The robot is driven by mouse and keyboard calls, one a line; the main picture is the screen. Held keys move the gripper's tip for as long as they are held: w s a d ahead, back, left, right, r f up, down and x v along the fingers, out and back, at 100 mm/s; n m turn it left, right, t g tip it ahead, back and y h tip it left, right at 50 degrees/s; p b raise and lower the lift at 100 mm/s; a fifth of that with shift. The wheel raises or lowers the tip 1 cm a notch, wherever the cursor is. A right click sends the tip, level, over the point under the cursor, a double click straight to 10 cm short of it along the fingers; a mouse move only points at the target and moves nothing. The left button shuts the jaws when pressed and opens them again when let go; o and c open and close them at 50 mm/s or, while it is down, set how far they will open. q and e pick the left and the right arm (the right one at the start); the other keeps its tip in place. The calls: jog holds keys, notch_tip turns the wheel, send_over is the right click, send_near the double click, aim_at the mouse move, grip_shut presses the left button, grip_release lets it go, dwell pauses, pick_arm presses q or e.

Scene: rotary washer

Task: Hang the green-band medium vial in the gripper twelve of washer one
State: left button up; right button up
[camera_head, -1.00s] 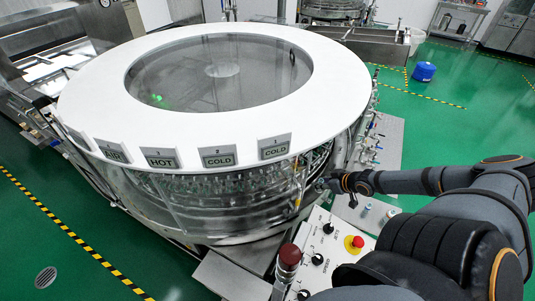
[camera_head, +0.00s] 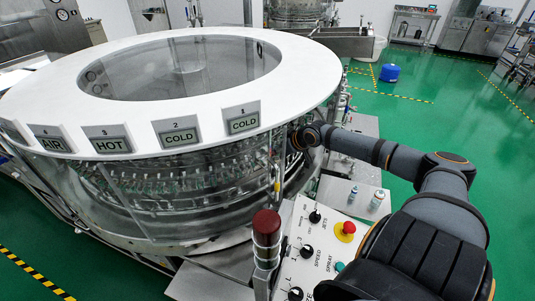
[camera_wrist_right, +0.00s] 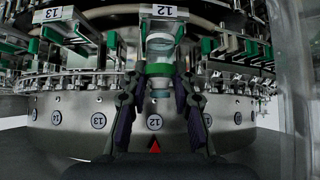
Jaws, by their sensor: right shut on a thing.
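The green-band vial (camera_wrist_right: 158,70) is clear glass and stands roughly upright between the fingers of my right gripper (camera_wrist_right: 158,88) in the right wrist view. The right gripper is shut on it. Washer one (camera_head: 180,200) is the big round machine with a white ring top in the head view. Its gripper twelve, marked by a "12" plate (camera_wrist_right: 164,11), is directly above the vial's upper end. I cannot tell whether the vial touches it. In the head view my right arm reaches the washer's right side, and the vial cannot be made out. My left gripper is not in view.
Gripper thirteen, with its "13" plate (camera_wrist_right: 48,15), is to the left, and other green-and-metal holders are to the right (camera_wrist_right: 232,50). A numbered metal drum wall (camera_wrist_right: 178,110) is behind. The control panel (camera_head: 310,245) and red-capped post (camera_head: 266,240) stand before the washer.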

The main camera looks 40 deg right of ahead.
jog(key=w, duration=0.3)
jog(key=shift+a+r+b, duration=0.1)
jog(key=shift+b, duration=0.3)
jog(key=shift+w+a, duration=0.15)
jog(key=shift+w, duration=0.6)
jog(key=shift+f+p, duration=0.6)
jog(key=shift+f, duration=1.2)
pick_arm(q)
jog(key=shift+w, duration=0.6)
pick_arm(e)
jog(key=shift+f, duration=0.1)
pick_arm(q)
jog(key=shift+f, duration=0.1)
pick_arm(e)
jog(key=shift+f, duration=0.3)
jog(key=o, duration=0.9)
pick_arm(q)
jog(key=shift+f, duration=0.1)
